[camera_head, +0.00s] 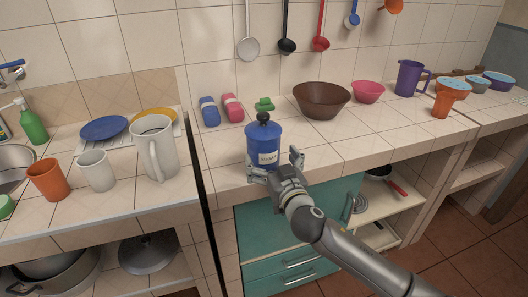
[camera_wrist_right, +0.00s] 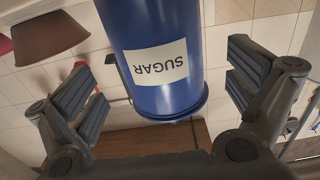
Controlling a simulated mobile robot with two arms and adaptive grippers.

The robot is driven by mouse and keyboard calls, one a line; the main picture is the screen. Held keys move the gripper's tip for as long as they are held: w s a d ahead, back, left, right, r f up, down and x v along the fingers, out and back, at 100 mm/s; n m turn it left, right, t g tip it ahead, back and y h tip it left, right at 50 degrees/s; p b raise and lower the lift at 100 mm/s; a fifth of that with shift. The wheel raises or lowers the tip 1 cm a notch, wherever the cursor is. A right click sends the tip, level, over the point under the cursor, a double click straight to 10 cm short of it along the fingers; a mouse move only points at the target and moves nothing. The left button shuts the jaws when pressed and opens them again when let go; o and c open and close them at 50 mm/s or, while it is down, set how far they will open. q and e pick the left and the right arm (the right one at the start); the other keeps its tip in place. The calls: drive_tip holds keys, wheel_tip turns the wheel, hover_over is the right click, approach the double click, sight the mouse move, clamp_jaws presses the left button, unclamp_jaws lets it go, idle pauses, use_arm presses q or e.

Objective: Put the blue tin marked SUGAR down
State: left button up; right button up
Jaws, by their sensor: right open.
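The blue tin (camera_head: 264,147) marked SUGAR, with a black knob on its lid, stands upright on the tiled counter near its front edge. My right gripper (camera_head: 276,166) is open at the front of the tin, low down, with its fingers spread to either side. In the right wrist view, the tin (camera_wrist_right: 165,90) appears upside down with its white SUGAR label, between the two fingers (camera_wrist_right: 165,95). Gaps show between the tin and both fingers there. My left gripper is not in view.
A brown bowl (camera_head: 321,103), a pink bowl (camera_head: 368,92) and a purple pitcher (camera_head: 410,78) stand behind and to the right. A white pitcher (camera_head: 155,150) stands left, across a dark gap. The counter right of the tin is clear. Ladles hang on the wall.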

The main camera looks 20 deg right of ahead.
drive_tip(key=shift+w+r, duration=0.2)
drive_tip(key=shift+w, duration=0.55)
drive_tip(key=shift+w+a+f+p, duration=0.15)
drive_tip(key=shift+w+p, duration=0.45)
drive_tip(key=shift+w, duration=1.55)
drive_tip(key=c, duration=1.9)
drive_tip(key=shift+c, duration=1)
